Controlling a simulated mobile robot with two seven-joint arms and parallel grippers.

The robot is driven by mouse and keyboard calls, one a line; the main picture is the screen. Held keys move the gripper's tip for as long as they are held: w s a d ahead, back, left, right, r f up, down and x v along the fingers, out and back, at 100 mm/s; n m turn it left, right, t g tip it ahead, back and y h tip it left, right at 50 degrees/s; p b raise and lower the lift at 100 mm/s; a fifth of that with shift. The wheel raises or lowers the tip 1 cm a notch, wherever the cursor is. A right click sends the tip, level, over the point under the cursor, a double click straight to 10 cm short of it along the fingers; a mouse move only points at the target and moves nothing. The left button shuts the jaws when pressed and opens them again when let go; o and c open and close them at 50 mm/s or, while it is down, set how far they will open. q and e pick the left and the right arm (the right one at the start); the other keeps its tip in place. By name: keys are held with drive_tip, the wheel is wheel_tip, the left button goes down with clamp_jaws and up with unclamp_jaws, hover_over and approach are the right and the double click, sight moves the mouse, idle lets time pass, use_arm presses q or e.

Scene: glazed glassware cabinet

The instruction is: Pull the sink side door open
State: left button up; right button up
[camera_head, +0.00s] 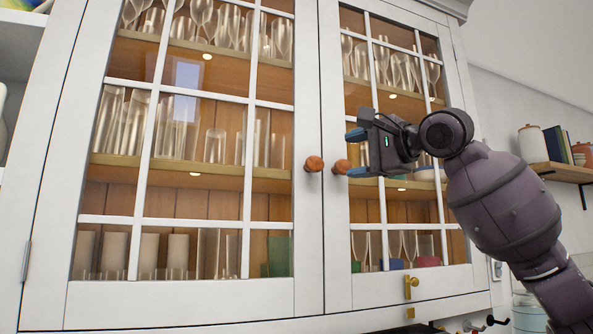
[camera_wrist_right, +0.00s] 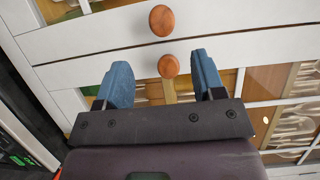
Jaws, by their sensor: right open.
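The glazed cabinet has two white doors, a left door (camera_head: 180,302) and a right door (camera_head: 420,287), and both look closed. The left door's round wooden knob (camera_head: 314,164) and the right door's wooden knob (camera_head: 341,167) sit side by side at the middle seam. My right gripper (camera_head: 355,153) is open in front of the right door, its blue fingers towards the knobs. In the right wrist view, the nearer knob (camera_wrist_right: 168,66) shows between the two open fingertips, not clasped, and the other knob (camera_wrist_right: 162,20) lies beyond them. My left gripper is out of view.
Glasses and cups stand on the shelves behind the panes. A brass latch (camera_head: 411,287) sits low on the right door. At the right, a wall shelf (camera_head: 565,172) holds a jar (camera_head: 532,144) and books (camera_head: 557,145). The space before the left door is clear.

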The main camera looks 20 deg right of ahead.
sight(316, 164)
drive_tip(key=p+x, duration=0.1)
drive_tip(key=x, duration=0.3)
drive_tip(key=p+x, duration=0.1)
drive_tip(key=x, duration=0.4)
drive_tip(key=shift+w+r, duration=0.1)
drive_tip(key=shift+r, duration=0.1)
drive_tip(key=shift+p+x, duration=0.3)
drive_tip(key=shift+x, duration=0.65)
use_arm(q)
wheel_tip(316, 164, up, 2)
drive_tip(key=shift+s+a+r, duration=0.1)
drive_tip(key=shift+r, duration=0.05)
use_arm(e)
drive_tip(key=shift+f, duration=0.1)
clamp_jaws()
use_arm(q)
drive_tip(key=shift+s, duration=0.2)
use_arm(e)
drive_tip(key=shift+a, duration=0.1)
drive_tip(key=shift+s, duration=0.2)
